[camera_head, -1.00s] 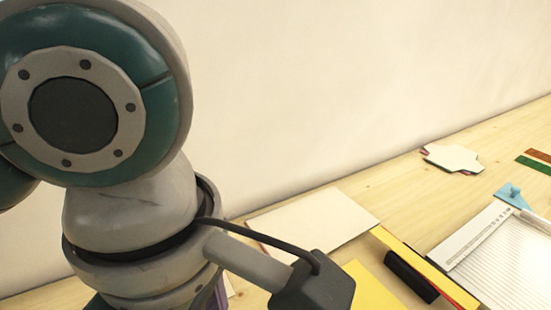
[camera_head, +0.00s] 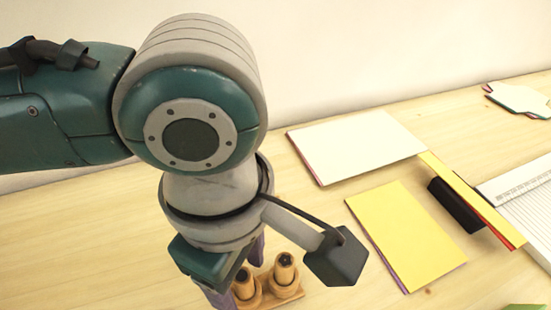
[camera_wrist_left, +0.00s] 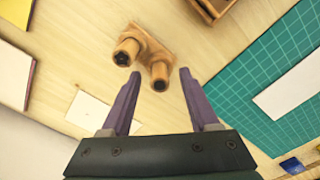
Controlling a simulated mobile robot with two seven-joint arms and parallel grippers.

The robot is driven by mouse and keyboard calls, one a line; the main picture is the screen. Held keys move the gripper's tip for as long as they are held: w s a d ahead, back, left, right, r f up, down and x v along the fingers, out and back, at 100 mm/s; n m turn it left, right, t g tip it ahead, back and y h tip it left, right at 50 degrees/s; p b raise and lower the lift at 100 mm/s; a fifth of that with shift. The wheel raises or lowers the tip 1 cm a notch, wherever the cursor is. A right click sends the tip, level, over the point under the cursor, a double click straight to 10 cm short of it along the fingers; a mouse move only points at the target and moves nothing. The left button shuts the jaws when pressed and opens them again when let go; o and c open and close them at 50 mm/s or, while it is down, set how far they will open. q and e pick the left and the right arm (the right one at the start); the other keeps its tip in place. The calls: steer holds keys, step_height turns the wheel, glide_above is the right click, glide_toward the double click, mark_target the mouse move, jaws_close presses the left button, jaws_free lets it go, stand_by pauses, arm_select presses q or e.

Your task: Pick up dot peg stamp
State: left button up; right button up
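Two wooden peg stamps stand side by side on a small wooden holder (camera_head: 290,297). One stamp (camera_head: 285,270) has a dark, star-like mark on its end; it also shows in the left wrist view (camera_wrist_left: 126,50). The other stamp (camera_head: 244,286) has a dark round mark and also shows in the left wrist view (camera_wrist_left: 160,76). My left gripper (camera_wrist_left: 160,73) is open, its purple fingers apart and pointing towards the stamps. The round-marked stamp appears between the fingertips in the wrist view; I cannot tell how close it is. My right gripper is not in view.
A white sheet (camera_head: 357,146), a yellow pad (camera_head: 407,235) and a black block (camera_head: 455,205) lie right of the stamps. A green cutting mat (camera_wrist_left: 250,95) and a wooden box (camera_wrist_left: 212,8) show in the wrist view. Bare table lies at left.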

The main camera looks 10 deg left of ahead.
mark_target(241, 276)
arm_select(q)
jaws_close()
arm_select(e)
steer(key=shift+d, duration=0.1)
arm_select(q)
steer(key=shift+r, duration=0.1)
stand_by(0.4)
step_height(241, 276, up, 20)
steer(key=p, duration=0.8)
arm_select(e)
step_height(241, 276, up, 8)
arm_select(q)
steer(key=c, duration=0.6)
jaws_free()
jaws_close()
